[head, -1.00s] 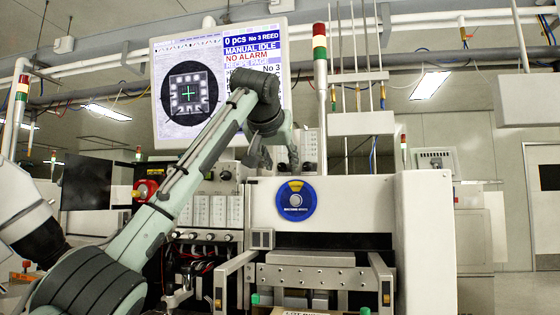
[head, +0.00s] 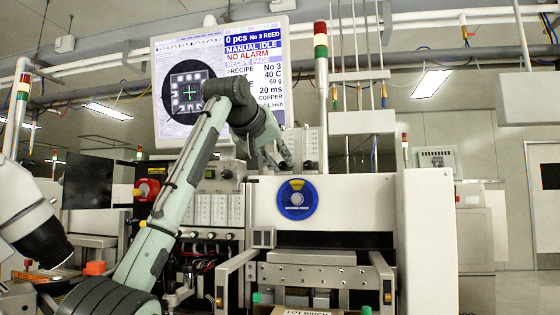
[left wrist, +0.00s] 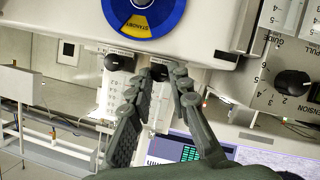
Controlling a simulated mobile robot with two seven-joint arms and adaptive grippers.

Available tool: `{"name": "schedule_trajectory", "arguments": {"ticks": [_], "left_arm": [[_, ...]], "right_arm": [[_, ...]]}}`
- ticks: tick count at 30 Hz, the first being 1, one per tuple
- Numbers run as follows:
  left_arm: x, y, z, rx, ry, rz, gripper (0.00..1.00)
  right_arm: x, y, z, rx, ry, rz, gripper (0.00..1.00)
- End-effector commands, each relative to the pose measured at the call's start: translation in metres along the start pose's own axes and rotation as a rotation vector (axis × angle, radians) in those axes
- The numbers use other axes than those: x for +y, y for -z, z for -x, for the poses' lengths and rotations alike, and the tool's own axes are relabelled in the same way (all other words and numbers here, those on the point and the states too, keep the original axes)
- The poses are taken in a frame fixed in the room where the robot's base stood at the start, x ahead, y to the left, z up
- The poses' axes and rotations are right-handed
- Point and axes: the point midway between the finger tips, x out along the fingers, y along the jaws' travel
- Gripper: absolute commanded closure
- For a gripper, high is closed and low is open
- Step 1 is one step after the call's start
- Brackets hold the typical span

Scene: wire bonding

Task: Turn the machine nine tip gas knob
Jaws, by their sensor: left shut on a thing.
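My left gripper (head: 273,161) reaches the panel above the blue disc in the head view. In the left wrist view its two fingertips (left wrist: 163,70) close around a black knob (left wrist: 160,73) on the machine front. One finger lies on each side of the knob. A second black knob (left wrist: 118,63) sits beside it to the left. Small labels by the knobs are too small to read. In the head view the gripper hides the held knob. My right gripper does not show.
The blue disc (head: 297,199) with a yellow segment is on the machine's white front cover (head: 353,208). The monitor (head: 272,90) stands behind my arm. Another black knob (left wrist: 292,83) is at the right in the left wrist view. Open aisle lies at the right.

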Motion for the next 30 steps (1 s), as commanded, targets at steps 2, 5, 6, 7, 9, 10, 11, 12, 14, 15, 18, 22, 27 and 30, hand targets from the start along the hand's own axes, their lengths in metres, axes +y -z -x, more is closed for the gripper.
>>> {"name": "schedule_trajectory", "arguments": {"ticks": [2, 5, 6, 7, 9, 10, 11, 12, 14, 15, 18, 22, 27, 30], "left_arm": [[-0.0001, 0.0007, 0.0005, 0.001, -0.001, 0.004, 1.00], [-0.0002, 0.0007, 0.0005, 0.002, 0.000, 0.002, 1.00], [-0.0002, 0.0008, 0.0005, 0.002, 0.000, 0.002, 1.00], [-0.0001, 0.0008, 0.0005, 0.002, 0.000, 0.001, 1.00], [-0.0001, 0.0008, 0.0005, 0.002, 0.000, 0.001, 0.74], [-0.0001, 0.0008, 0.0005, 0.002, 0.000, 0.001, 0.71], [-0.0001, 0.0008, 0.0005, 0.002, 0.000, 0.000, 0.67], [-0.0001, 0.0007, 0.0005, 0.002, 0.000, 0.000, 0.62], [-0.0001, 0.0007, 0.0004, 0.002, 0.000, 0.000, 0.61], [-0.0001, 0.0006, 0.0004, 0.002, 0.001, 0.000, 0.61], [-0.0001, 0.0006, 0.0003, 0.001, 0.001, 0.000, 0.61], [0.0002, 0.0006, 0.0004, 0.002, 0.006, -0.012, 0.61], [0.0026, 0.0011, 0.0009, 0.004, 0.061, -0.145, 0.61], [0.0034, 0.0012, 0.0009, 0.004, 0.119, -0.280, 0.61]], "right_arm": [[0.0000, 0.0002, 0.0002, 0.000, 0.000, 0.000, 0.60], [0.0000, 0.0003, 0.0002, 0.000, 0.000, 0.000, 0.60], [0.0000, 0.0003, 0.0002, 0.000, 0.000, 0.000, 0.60], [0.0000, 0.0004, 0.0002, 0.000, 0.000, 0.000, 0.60], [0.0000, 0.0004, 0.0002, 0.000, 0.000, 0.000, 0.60], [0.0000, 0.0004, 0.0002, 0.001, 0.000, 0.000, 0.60], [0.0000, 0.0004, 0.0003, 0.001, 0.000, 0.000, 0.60], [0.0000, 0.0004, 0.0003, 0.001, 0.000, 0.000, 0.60], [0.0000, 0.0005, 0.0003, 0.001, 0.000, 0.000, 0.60], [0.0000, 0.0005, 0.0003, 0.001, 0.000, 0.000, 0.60], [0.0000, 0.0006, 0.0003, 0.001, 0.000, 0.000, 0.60], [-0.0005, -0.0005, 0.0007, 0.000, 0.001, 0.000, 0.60], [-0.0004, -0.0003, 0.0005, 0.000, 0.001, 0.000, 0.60], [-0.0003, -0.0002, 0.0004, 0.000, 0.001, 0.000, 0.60]]}}
